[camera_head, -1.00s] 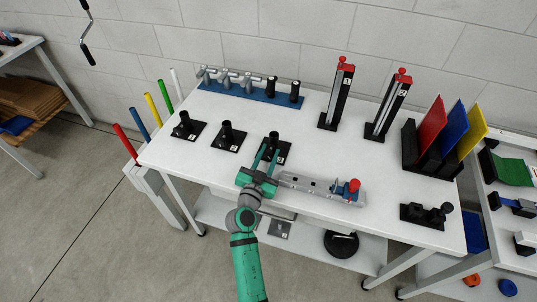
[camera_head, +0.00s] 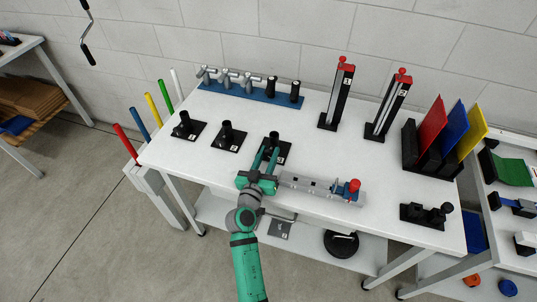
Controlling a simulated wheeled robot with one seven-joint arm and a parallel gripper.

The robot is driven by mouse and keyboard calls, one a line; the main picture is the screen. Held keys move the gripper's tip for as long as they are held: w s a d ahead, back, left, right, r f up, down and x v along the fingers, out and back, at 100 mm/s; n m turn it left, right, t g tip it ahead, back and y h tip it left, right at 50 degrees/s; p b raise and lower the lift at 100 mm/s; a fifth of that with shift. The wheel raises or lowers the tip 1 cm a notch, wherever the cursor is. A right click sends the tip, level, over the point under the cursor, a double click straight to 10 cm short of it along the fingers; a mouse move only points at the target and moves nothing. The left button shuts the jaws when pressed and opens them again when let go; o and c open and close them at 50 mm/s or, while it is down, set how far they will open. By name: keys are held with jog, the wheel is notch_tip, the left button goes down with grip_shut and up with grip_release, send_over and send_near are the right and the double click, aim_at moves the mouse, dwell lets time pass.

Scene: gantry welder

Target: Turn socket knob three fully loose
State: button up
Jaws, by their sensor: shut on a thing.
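Three black socket knobs on black square bases stand in a row on the left part of the white table. The first socket knob (camera_head: 185,121) and the second socket knob (camera_head: 227,132) stand free. The third socket knob (camera_head: 272,140) is the rightmost, and its base (camera_head: 285,152) shows beside my fingers. My gripper (camera_head: 267,152) reaches from the front with its long green fingers shut on the third knob. The fingers hide part of the knob and its base. How loose the knob is cannot be told.
A grey rail fixture with a red knob (camera_head: 353,186) lies close right of my gripper. A blue rack (camera_head: 240,91) stands behind. Two upright black slides (camera_head: 341,95) stand at back right. A black double-post block (camera_head: 426,214) sits at front right.

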jog(key=shift+n, duration=0.6)
jog(key=o, duration=1)
jog(key=shift+o, duration=0.2)
jog(key=v, duration=1)
jog(key=shift+s+a, duration=0.2)
jog(key=shift+s, duration=0.15)
jog(key=shift+c, duration=0.2)
